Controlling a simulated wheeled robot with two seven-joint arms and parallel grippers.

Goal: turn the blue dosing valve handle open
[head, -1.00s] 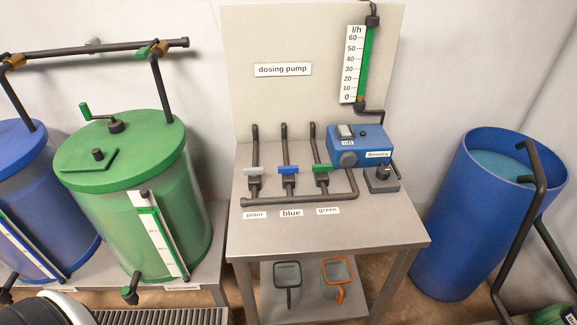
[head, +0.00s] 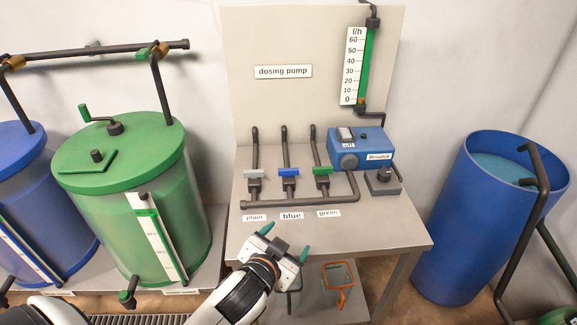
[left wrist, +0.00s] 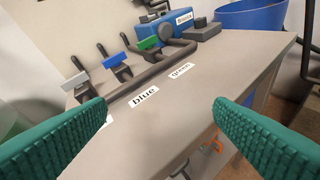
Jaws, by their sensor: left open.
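The blue dosing valve handle (head: 289,172) is a flat blue bar on the middle of three valves, set crosswise to its pipe, behind the "blue" label (head: 291,216). It also shows in the left wrist view (left wrist: 115,60). My left gripper (head: 285,241) is open and empty at the front edge of the table, in front of the label and apart from the handle. In the left wrist view its two green fingers (left wrist: 160,118) stand wide apart, with the handle beyond them. My right gripper is not in view.
The grey plain handle (head: 254,174) and green handle (head: 322,170) flank the blue one. The dark manifold pipe (head: 300,201) runs in front of the valves. The blue pump (head: 365,146) stands behind right. The front tabletop (head: 385,225) is clear.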

